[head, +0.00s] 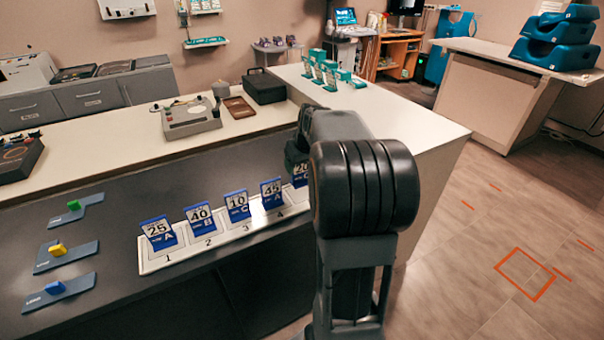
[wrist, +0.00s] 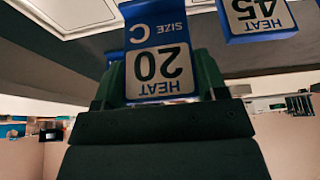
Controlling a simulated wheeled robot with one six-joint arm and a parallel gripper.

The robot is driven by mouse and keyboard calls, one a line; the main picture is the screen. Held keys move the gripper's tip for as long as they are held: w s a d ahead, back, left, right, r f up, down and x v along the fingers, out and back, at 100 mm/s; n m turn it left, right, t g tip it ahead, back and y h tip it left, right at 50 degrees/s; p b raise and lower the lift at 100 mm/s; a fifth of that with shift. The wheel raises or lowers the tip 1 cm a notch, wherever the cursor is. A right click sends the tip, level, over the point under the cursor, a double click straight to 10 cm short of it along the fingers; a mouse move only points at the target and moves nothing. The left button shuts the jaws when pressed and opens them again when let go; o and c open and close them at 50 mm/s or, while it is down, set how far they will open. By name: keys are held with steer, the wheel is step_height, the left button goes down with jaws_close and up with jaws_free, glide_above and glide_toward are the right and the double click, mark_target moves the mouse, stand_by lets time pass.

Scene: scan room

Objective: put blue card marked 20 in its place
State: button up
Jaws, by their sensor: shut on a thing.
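The blue card marked 20 (head: 300,172), size C, shows partly in the head view behind my arm, at the right end of the row of cards. In the wrist view the card (wrist: 158,60) appears upside down, held between the green fingers of my gripper (wrist: 160,84). My gripper is shut on it. The white rack (head: 236,236) holds blue cards marked 25 (head: 160,233), 40 (head: 201,216), 10 (head: 237,205) and 45 (head: 271,191) at the places numbered 1 to 4. My arm hides the rack's right end. I cannot tell whether card 20 touches the rack.
Grey plates with a green (head: 73,205), a yellow (head: 57,249) and a blue block (head: 55,287) lie left of the rack. A grey device (head: 190,118), a brown tray (head: 239,107) and a black case (head: 264,87) stand on the counter behind. Floor is open at right.

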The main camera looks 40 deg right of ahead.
mark_target(302, 173)
steer(key=shift+w+d+f, duration=0.35)
steer(key=shift+d+f, duration=0.15)
steer(key=shift+f, duration=0.25)
steer(key=shift+f+b, duration=0.3)
steer(key=shift+f, duration=1.25)
steer(key=shift+f, duration=0.1)
steer(key=o, duration=1.2)
